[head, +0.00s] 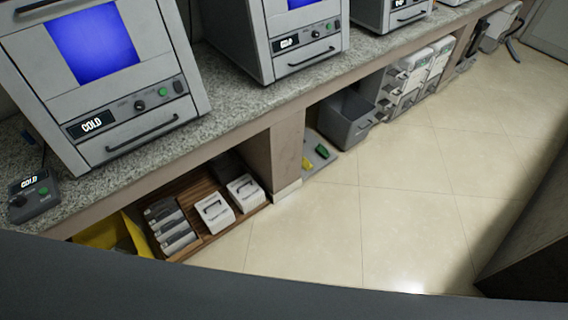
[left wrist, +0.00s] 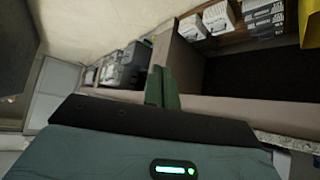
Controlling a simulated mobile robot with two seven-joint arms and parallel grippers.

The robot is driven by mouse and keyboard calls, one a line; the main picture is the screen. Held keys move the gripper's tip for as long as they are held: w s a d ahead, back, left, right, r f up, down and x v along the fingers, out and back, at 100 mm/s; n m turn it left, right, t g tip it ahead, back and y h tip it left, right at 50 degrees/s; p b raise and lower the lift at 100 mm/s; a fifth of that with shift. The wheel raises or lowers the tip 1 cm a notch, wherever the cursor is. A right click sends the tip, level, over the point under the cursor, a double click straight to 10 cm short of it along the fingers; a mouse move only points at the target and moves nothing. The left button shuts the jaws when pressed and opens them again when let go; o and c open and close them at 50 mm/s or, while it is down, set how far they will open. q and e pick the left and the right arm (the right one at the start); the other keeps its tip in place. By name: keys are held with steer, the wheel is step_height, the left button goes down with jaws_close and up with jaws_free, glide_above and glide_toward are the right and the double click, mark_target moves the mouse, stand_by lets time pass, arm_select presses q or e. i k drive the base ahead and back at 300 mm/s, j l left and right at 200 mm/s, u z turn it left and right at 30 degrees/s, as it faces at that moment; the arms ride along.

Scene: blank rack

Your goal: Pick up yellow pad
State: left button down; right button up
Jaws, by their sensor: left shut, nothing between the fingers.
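A small yellow pad (head: 307,163) lies beside a green pad (head: 321,150) on a grey tray (head: 326,164) on the floor, under the counter. The head view shows neither gripper.
A grey bin (head: 347,118) stands behind the tray. A counter post (head: 273,160) separates it from a wooden shelf (head: 183,189) with white boxes (head: 213,212). A yellow bin (head: 98,233) is at lower left. Machines line the counter (head: 225,112). The tiled floor (head: 410,200) is clear.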

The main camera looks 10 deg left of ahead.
mark_target(306, 165)
steer(key=i+l, duration=0.35)
steer(key=i+l+u, duration=0.15)
steer(key=i+l, duration=0.5)
steer(key=i+l+u, duration=0.1)
steer(key=i+l, duration=0.2)
steer(key=l, duration=0.2)
steer(key=i+l+u, duration=0.1)
steer(key=i+l, duration=0.45)
steer(key=l, duration=0.3)
steer(key=i+l+u, duration=0.1)
steer(key=i+l, duration=0.2)
steer(key=l, duration=0.1)
